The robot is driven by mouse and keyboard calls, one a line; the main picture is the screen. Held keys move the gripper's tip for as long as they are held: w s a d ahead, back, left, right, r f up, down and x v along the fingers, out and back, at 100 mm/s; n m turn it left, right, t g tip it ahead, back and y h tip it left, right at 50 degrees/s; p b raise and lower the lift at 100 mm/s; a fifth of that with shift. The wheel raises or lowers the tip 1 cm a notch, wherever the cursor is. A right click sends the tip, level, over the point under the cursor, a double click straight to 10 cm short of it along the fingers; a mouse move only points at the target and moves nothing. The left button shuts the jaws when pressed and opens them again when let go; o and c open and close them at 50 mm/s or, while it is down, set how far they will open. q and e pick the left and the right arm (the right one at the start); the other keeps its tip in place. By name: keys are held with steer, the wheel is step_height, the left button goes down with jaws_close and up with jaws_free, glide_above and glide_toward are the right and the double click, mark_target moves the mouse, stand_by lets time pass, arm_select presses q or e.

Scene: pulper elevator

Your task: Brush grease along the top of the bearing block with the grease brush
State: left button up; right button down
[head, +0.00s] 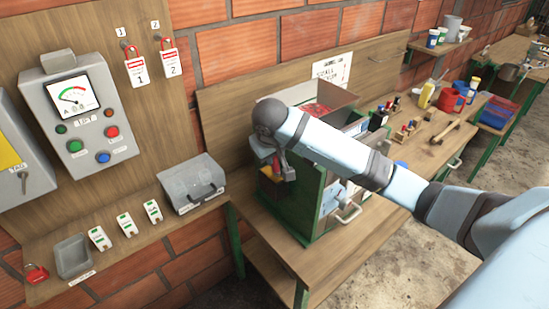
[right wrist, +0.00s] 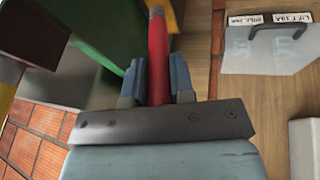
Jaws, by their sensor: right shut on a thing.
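My right gripper (head: 281,170) is beside the left face of the green cabinet, pointing down at the end of the right arm. In the right wrist view its two blue fingers (right wrist: 157,82) are shut on a red handle (right wrist: 157,48). I cannot make out the bearing block in either view. My left gripper is not in view.
The green cabinet (head: 293,207) stands on the wooden bench, partly hidden by my arm. A grey transparent case (head: 192,182) sits on the shelf at left. A hammer (head: 444,132) and small tools lie right of the cabinet. The bench front (head: 290,262) is clear.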

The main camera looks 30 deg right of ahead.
steer(key=shift+a+r, duration=0.25)
steer(key=shift+r, duration=0.55)
steer(key=shift+a+r, duration=0.2)
steer(key=shift+r, duration=0.65)
steer(key=shift+a+r, duration=0.25)
steer(key=shift+r, duration=0.55)
steer(key=shift+s, duration=0.1)
steer(key=s+a+f, duration=0.9)
steer(key=shift+s+f, duration=0.2)
steer(key=shift+f, duration=0.05)
